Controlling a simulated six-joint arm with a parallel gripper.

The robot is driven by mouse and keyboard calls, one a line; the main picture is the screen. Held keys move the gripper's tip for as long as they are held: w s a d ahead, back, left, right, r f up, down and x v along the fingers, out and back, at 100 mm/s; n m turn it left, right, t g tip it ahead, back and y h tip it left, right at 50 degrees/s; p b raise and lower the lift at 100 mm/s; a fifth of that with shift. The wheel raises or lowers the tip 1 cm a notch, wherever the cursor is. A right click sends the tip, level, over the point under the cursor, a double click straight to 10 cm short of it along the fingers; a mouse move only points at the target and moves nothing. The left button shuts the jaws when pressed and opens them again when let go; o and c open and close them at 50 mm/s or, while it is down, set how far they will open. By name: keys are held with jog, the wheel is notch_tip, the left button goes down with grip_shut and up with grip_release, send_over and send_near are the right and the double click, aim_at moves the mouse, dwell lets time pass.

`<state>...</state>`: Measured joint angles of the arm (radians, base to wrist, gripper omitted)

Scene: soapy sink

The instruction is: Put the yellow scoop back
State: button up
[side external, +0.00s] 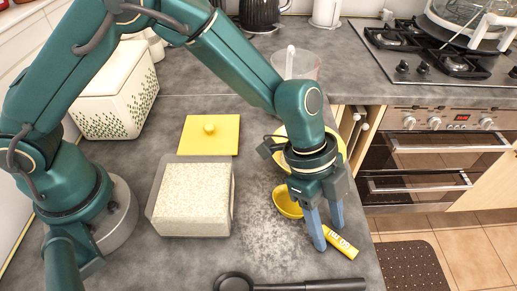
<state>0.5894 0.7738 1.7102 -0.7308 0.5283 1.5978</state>
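The yellow scoop (287,203) lies on the grey worktop, or just above it, below my gripper. Its printed handle (342,244) points toward the lower right. My gripper (328,237) points down, with its two blue fingers on either side of the handle near the bowl end. The fingers are apart, but I cannot tell whether they touch the handle. My gripper hides part of the scoop. A clear box (149,211) full of pale grains stands to the left, uncovered. A yellow square lid with a knob (209,134) lies behind it.
Spilled pale grains (259,226) lie between box and scoop. A black ladle-like utensil (290,285) lies at the front. A yellow rounded thing (342,142) stands partly hidden behind my gripper. A clear jug (303,66) stands behind. The worktop's right edge is close to the scoop handle.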

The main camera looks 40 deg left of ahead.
jog(key=shift+r, duration=0.1)
jog(key=v, duration=1.2)
jog(key=s+a+r+n+t+y, duration=0.2)
jog(key=s+a+n, duration=0.3)
jog(key=a+n, duration=0.4)
jog(key=s+a+r+n+t+y, duration=0.2)
jog(key=s+a+n, duration=0.3)
jog(key=a+n, duration=0.4)
jog(key=a+t, duration=0.1)
jog(key=a, duration=0.2)
jog(key=shift+s+t+y, duration=0.2)
jog(key=shift+t+y, duration=0.1)
jog(key=shift+y, duration=0.1)
